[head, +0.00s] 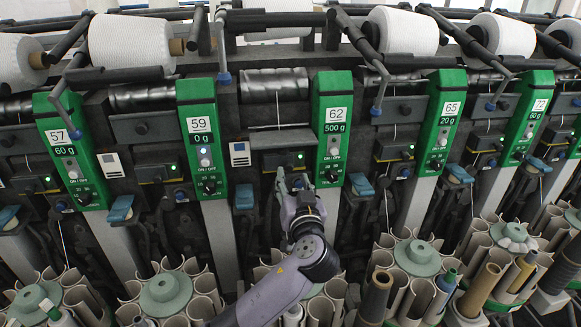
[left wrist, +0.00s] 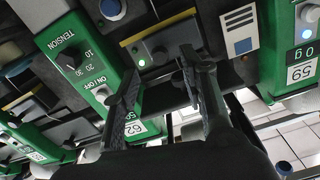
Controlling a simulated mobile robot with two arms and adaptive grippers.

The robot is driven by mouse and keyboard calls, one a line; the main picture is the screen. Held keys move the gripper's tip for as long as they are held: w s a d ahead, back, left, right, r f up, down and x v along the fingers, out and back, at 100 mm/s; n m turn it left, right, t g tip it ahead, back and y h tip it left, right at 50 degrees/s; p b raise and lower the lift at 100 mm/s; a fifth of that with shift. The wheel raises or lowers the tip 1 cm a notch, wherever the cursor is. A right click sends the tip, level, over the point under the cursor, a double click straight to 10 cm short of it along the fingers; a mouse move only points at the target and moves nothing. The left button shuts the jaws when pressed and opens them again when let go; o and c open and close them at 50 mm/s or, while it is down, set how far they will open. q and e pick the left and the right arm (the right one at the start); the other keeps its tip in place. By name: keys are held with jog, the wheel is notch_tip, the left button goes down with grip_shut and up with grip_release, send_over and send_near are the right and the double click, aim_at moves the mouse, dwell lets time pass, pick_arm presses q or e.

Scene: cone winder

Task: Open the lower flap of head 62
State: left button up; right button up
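Head 62 has a green control panel (head: 333,125) marked 62 and 500 g; it shows upside down in the left wrist view (left wrist: 118,85). Left of this panel in the head view is a grey plate (head: 282,138), with a dark flap unit (head: 284,158) below it. In the left wrist view the dark flap unit (left wrist: 160,48) has a yellowish edge and a lit green lamp. My left gripper (head: 292,182) is just below and in front of this unit. In the left wrist view its fingers (left wrist: 160,65) are apart, nothing visible between them. Contact cannot be told. My right gripper is not in view.
Neighbouring panels 59 (head: 200,135) and 65 (head: 442,120) flank the head. Blue levers (head: 245,196) stick out below. White cones (head: 403,32) sit above on dark arms. Grey-green discs ringed by tubes (head: 417,257) stand low in front, close to my arm.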

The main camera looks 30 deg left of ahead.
aim_at(289, 169)
pick_arm(q)
jog(key=x, duration=0.4)
jog(key=shift+p, duration=0.3)
jog(key=shift+c, duration=0.4)
grip_shut()
